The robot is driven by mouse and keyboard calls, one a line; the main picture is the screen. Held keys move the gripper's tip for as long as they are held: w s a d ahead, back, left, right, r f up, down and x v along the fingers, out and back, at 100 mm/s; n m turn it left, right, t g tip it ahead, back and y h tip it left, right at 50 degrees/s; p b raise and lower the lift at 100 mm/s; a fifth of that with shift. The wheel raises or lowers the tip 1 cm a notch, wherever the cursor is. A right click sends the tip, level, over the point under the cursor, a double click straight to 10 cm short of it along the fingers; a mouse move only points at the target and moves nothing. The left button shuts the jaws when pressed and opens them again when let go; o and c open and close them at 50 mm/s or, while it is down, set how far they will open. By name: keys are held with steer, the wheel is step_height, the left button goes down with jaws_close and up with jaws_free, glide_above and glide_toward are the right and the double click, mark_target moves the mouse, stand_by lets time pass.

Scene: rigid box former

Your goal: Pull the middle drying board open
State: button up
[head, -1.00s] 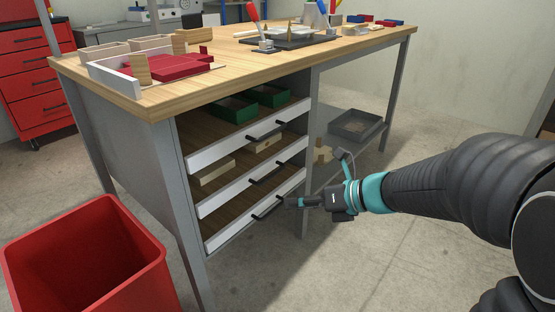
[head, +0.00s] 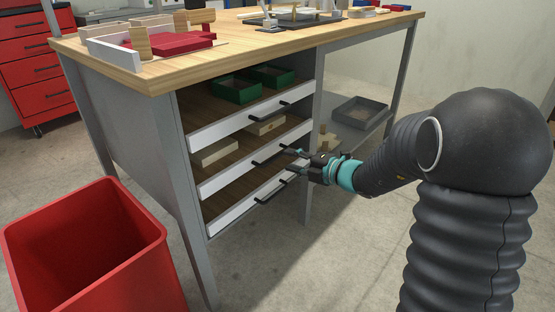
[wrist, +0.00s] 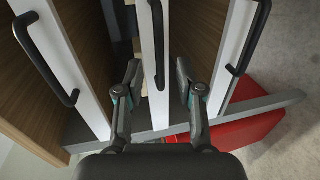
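The middle drying board (head: 222,180) has a white front with a black bar handle (head: 272,154), between an upper and a lower board of the same kind. In the wrist view my gripper (wrist: 158,80) is open, with one finger on each side of the middle black handle (wrist: 156,40). Neither finger visibly clamps it. Whether a finger touches the handle cannot be told.
The upper board (head: 235,119) holds green trays (head: 236,89). The lower board (head: 235,205) is just below my gripper. A workbench top (head: 200,59) is above. A red bin (head: 90,250) stands at front left. A grey tray (head: 360,112) sits on a shelf at right.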

mark_target(279, 157)
steer(key=x, duration=0.6)
steer(key=shift+b, duration=0.3)
jaws_close()
